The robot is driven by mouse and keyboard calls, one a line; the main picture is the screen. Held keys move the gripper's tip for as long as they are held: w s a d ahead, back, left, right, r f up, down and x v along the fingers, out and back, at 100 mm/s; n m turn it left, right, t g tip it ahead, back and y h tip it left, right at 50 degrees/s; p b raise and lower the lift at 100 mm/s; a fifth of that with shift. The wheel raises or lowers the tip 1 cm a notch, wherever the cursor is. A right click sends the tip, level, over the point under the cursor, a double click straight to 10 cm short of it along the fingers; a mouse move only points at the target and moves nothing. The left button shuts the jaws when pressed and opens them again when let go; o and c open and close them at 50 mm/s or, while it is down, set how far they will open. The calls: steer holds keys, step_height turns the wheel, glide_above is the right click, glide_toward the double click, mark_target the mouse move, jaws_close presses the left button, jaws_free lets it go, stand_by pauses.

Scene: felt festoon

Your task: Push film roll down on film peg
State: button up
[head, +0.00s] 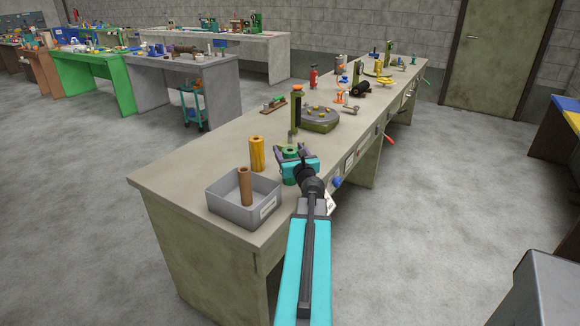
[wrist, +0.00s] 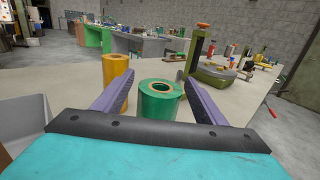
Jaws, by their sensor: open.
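A green roll (wrist: 157,102) with a tan core stands upright on the bench, between the spread fingers of my gripper (wrist: 159,78) in the wrist view. My gripper is open, and I cannot tell whether a finger touches the roll. In the head view the green roll (head: 290,153) is partly covered by my gripper. A yellow roll (head: 257,154) stands upright to its left; it also shows in the wrist view (wrist: 117,80). A brown roll (head: 245,186) stands in a grey bin. No film peg can be made out; whether one is inside the green roll is hidden.
The grey bin (head: 225,209) sits at the bench's near corner. A round green device (head: 320,121) with a dark green post (head: 296,110) stands beyond the green roll. More tools line the far bench. The bench top (head: 200,160) left of the rolls is clear.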

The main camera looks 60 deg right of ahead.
steer(key=shift+x, duration=1.55)
steer(key=shift+c, duration=0.2)
steer(key=c, duration=1.6)
steer(key=shift+r+p, duration=0.2)
steer(key=shift+p, duration=0.1)
steer(key=s+a+r+b, duration=0.1)
steer(key=s+a+r, duration=0.1)
steer(key=s, duration=0.4)
steer(key=s+a+r+b, duration=0.2)
steer(key=s, duration=0.5)
steer(key=shift+a, duration=0.2)
steer(key=shift+b, duration=0.45)
